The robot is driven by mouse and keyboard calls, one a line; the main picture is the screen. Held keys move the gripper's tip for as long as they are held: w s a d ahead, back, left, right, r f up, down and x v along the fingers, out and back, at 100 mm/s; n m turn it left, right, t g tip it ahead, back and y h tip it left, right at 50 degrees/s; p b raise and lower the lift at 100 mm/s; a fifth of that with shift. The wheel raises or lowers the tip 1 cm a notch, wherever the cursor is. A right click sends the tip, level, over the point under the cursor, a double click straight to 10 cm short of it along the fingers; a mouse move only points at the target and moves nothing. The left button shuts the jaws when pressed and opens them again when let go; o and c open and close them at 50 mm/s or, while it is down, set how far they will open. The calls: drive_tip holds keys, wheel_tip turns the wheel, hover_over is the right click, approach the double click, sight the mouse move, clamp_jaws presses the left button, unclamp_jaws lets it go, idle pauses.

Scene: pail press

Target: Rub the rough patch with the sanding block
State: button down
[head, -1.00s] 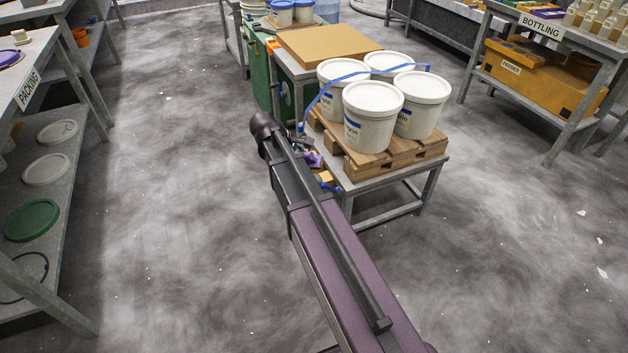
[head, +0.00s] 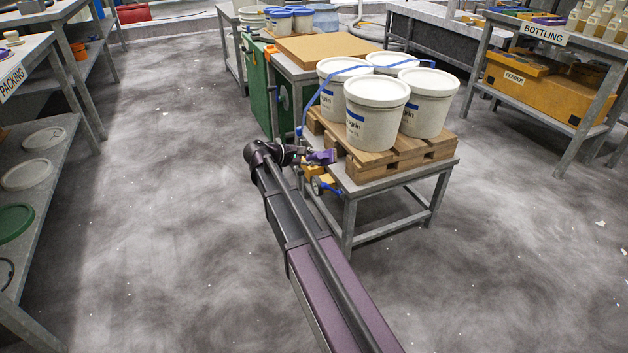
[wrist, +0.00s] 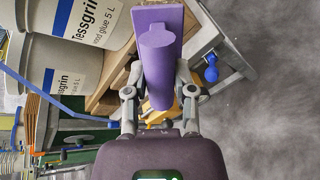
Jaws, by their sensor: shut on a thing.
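The purple sanding block (wrist: 160,45), a flat plate with a rounded handle, is in my gripper (wrist: 160,82). The fingers close on the handle from both sides. In the head view the block (head: 322,157) shows small at the near left corner of the wooden pallet (head: 385,165), with my gripper (head: 303,159) left of it. Whether the block touches the pallet or stand cannot be told. I cannot make out the rough patch in either view.
White pails (head: 375,110) with a loose blue strap (head: 325,88) stand on the pallet, on a grey metal stand (head: 400,178). A yellow part (head: 313,172) and a blue knob (wrist: 211,73) are close to my gripper. The floor at left is open.

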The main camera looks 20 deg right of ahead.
drive_tip(key=f+b, duration=0.1)
drive_tip(key=b, duration=0.1)
drive_tip(key=w+f+h+b, duration=0.1)
drive_tip(key=d+f+h+b, duration=0.1)
drive_tip(key=b, duration=0.1)
drive_tip(key=shift+w+f+b, duration=0.25)
drive_tip(key=shift+f+b, duration=0.05)
drive_tip(key=shift+f, duration=0.1)
drive_tip(key=f+b, duration=0.1)
drive_tip(key=b, duration=0.1)
drive_tip(key=w+f+h+b, duration=0.1)
drive_tip(key=b, duration=0.1)
drive_tip(key=f+h+b, duration=0.1)
drive_tip(key=b, duration=0.1)
drive_tip(key=shift+w+d, duration=0.25)
drive_tip(key=shift+d, duration=0.05)
drive_tip(key=shift+d, duration=0.25)
drive_tip(key=shift+w+d, duration=0.1)
drive_tip(key=shift+d, duration=2.65)
drive_tip(key=shift+d, duration=1)
drive_tip(key=shift+w, duration=0.2)
drive_tip(key=shift+w+a, duration=0.2)
drive_tip(key=shift+w, duration=1.6)
